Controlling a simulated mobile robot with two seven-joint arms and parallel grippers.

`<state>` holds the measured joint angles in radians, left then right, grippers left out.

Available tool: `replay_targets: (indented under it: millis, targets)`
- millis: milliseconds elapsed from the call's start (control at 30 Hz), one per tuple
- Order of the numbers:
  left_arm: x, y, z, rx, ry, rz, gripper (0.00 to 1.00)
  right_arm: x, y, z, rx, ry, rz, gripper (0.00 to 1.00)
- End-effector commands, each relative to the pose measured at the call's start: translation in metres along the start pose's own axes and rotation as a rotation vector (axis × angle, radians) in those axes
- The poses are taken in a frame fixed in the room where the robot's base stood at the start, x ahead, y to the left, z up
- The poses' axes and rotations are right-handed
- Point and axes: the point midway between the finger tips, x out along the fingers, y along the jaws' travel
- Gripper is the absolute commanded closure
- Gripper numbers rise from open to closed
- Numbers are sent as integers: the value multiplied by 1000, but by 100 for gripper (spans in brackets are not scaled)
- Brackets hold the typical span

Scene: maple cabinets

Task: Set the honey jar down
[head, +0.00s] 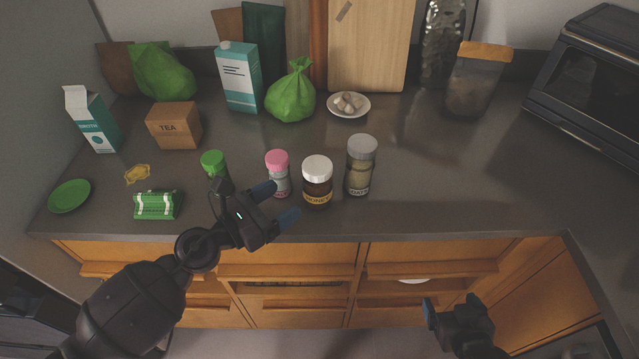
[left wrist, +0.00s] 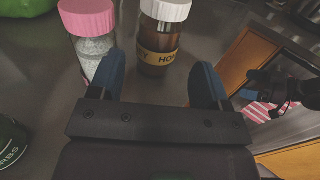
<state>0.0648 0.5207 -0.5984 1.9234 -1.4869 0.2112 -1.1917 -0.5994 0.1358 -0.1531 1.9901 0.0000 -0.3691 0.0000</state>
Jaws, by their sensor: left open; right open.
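The honey jar (head: 317,184), dark brown with a white lid and a yellow label, stands upright on the grey counter (head: 400,212) near its front edge. It also shows upright in the left wrist view (left wrist: 162,44), beyond the fingertips. My left gripper (head: 280,203) is open and empty, just to the left of the honey jar in the head view and apart from it. In the left wrist view my left gripper (left wrist: 165,82) has its two blue fingers spread wide. My right gripper (head: 449,306) is open and empty, low in front of the cabinets.
A pink-lidded jar (head: 278,178) stands close left of the honey jar, and a tall grey-lidded jar (head: 360,168) close right. A green-lidded jar (head: 213,166) is partly behind my left gripper. The counter right of the tall jar is clear.

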Motion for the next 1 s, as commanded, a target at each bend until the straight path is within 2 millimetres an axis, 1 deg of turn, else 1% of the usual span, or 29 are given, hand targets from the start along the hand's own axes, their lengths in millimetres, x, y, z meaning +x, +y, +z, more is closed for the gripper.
replay_targets:
  millis: [33, 100, 367, 600, 700, 800, 1000]
  targets:
    - [9, 0, 3, 0, -2, 0, 29, -2, 1, -4, 1, 2, 1, 10]
    - [17, 0, 2, -1, -1, 0, 29, -3, 1, -6, 0, 4, 2, 10]
    - [33, 0, 0, -4, -1, 1, 29, -4, 3, -7, -2, 3, 3, 10]
    - [65, -2, -4, -3, -2, 1, 29, -6, 4, -8, -5, 1, 4, 10]
    - [74, -1, -5, -3, 0, 1, 29, -7, 5, -9, -7, 1, 4, 10]
    - [80, -2, -5, -2, 0, 1, 29, -7, 5, -9, -8, 1, 4, 10]
    - [80, -1, -5, -3, 0, 1, 29, -7, 5, -9, -9, 0, 4, 10]
